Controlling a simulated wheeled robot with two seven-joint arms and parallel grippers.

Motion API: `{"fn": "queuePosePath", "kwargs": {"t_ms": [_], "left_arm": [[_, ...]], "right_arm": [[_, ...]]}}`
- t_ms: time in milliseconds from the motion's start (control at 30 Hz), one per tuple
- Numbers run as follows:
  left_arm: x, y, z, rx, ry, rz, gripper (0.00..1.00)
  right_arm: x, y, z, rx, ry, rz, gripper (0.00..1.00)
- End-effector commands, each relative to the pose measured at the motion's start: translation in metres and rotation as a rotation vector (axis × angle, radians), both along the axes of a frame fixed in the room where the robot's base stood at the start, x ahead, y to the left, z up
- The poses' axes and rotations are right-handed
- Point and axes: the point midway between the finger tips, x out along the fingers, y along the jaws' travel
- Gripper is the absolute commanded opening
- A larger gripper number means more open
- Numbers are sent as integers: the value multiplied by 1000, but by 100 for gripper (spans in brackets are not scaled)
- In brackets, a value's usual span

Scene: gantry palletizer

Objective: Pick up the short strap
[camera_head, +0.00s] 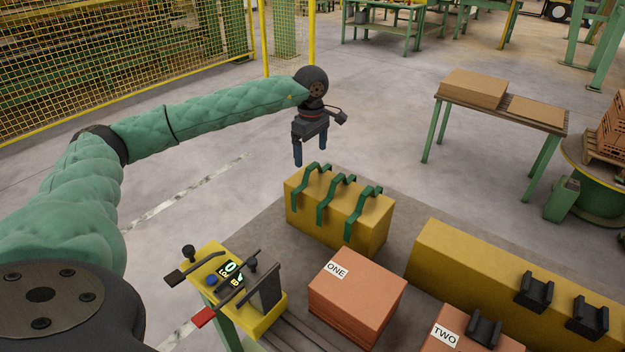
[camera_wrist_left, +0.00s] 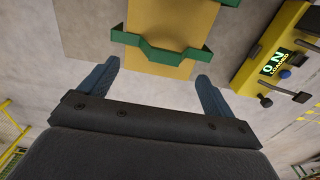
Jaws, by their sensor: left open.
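Three green straps lie across a yellow block in the head view: a left one (camera_head: 309,178), a middle one (camera_head: 325,202) and a right one (camera_head: 352,214). I cannot tell which is the short one. My left gripper (camera_head: 311,158) is open and empty, pointing down above and behind the block's left end, apart from the straps. In the left wrist view, one green strap (camera_wrist_left: 160,54) crosses the yellow block just beyond the spread fingers (camera_wrist_left: 158,72). Part of another strap (camera_wrist_left: 228,3) shows at the top edge. My right gripper is not in view.
The yellow block (camera_head: 377,237) stands on a grey surface. A yellow control box (camera_head: 262,318) with levers is in front, and an orange box marked ONE (camera_head: 360,290) is nearby. A longer yellow block (camera_head: 460,267) with black brackets is at right. Open floor lies behind the gripper.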

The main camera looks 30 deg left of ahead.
Motion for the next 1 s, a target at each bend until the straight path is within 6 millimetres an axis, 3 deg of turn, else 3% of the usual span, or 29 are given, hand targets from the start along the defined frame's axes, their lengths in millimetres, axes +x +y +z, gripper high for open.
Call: {"fn": "queuePosePath", "kwargs": {"t_ms": [167,367,467,733,1000], "left_arm": [[-2,-1,-11,0,-1,0,90],[-6,-5,-38,1,0,0,90],[-6,-5,-50,0,-1,1,90],[-6,-5,-53,0,-2,0,90],[-6,-5,-53,0,-2,0,42]], "right_arm": [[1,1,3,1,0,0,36],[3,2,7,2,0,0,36],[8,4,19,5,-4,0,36],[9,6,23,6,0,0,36],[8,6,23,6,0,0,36]]}}
